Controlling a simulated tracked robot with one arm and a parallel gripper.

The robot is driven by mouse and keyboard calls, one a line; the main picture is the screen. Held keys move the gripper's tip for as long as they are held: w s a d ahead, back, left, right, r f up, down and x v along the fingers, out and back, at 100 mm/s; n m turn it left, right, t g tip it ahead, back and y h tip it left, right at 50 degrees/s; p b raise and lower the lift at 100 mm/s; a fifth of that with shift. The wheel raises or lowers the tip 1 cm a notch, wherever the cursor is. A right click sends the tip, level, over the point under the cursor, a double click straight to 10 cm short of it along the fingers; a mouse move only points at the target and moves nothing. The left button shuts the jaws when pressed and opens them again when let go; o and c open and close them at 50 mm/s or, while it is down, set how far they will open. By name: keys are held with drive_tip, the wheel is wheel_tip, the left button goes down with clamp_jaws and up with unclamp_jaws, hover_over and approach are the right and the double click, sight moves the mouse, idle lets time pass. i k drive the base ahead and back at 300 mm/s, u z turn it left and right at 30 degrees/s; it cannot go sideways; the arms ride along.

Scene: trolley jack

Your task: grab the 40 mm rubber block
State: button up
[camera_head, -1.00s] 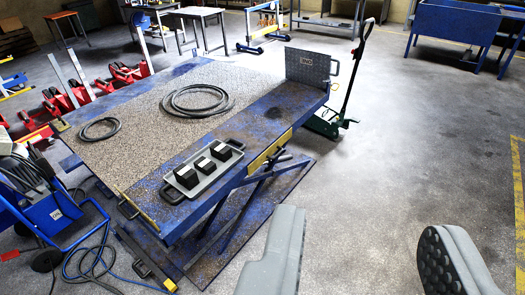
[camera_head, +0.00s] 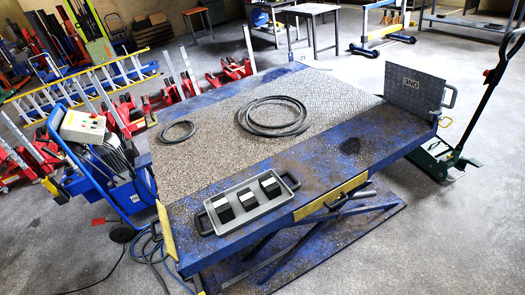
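Three black rubber blocks stand in a row in a shallow grey tray (camera_head: 257,213) on the near edge of the blue lift table. The left block (camera_head: 223,210), the middle block (camera_head: 248,200) and the right block (camera_head: 271,188) stand apart from one another. The left one looks the largest. I cannot read any size marks, so I cannot tell which is the 40 mm block. The tray has a black handle at each end. My gripper is not in this view.
The blue lift table (camera_head: 350,148) also bears a large hose coil (camera_head: 272,127), a small hose ring (camera_head: 177,131) and an upright grey plate (camera_head: 417,92). A blue cart (camera_head: 130,190) stands left. A green pallet truck (camera_head: 440,160) stands right. Open floor lies at lower right.

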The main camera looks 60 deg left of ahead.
sight(248, 200)
drive_tip(key=u, duration=0.5)
drive_tip(key=i, duration=1.15)
drive_tip(key=u, duration=0.8)
drive_tip(key=k, duration=0.65)
drive_tip(key=u, duration=0.25)
drive_tip(key=i, duration=0.75)
drive_tip(key=z, duration=0.15)
